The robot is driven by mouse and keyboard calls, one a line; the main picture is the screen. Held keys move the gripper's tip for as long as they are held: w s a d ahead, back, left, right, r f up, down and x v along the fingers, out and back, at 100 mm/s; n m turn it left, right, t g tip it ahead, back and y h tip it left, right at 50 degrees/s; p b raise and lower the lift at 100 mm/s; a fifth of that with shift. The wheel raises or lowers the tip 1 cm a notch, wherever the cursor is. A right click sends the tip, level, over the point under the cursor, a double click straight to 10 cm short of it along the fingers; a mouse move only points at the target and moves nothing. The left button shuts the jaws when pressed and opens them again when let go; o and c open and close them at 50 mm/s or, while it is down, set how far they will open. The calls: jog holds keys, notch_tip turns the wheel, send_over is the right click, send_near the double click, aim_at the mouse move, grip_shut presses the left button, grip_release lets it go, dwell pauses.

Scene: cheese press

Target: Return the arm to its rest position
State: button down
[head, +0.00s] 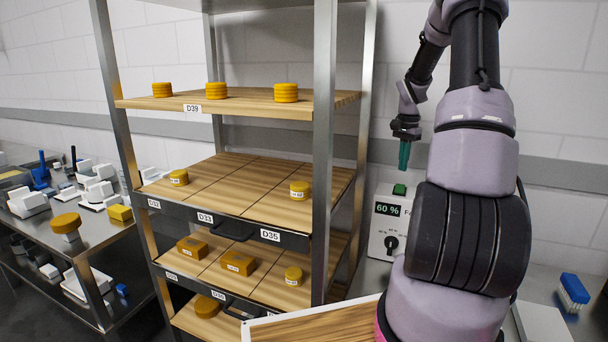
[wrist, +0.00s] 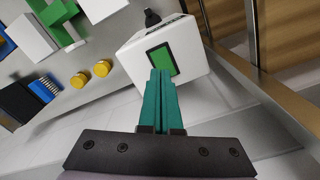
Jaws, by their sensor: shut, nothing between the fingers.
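My gripper (head: 405,155) hangs at the end of my raised arm, with its green fingers pointing down. It is in front of the white wall, above a white control box (head: 388,225). The fingers are together and empty. The fingers appear apart from the box in the head view.
A metal shelf rack (head: 325,150) with wooden boards and yellow cheeses stands left of my arm. A steel table (head: 105,232) with white items is at far left. A blue brush (head: 574,290) lies at right. Open air surrounds my gripper before the wall.

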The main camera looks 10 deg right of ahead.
jog(key=s+a+r+n+t, duration=0.2)
jog(key=s+a+r, duration=0.3)
jog(key=a+r, duration=0.4)
jog(key=s+a+r+n+t, duration=0.1)
jog(key=s+a+r+n, duration=0.25)
jog(key=a+r, duration=0.5)
jog(key=s+a+r+n+t+y, duration=0.1)
jog(key=s+a+r+n+t, duration=0.1)
jog(key=s+a, duration=0.4)
jog(key=s+a+r+n+t+y, duration=0.1)
jog(key=s+a+r+t, duration=0.1)
jog(key=s+a, duration=0.4)
jog(key=s+r, duration=0.1)
jog(key=s, duration=0.4)
jog(key=shift+s+r+n, duration=0.35)
jog(key=shift+r, duration=0.05)
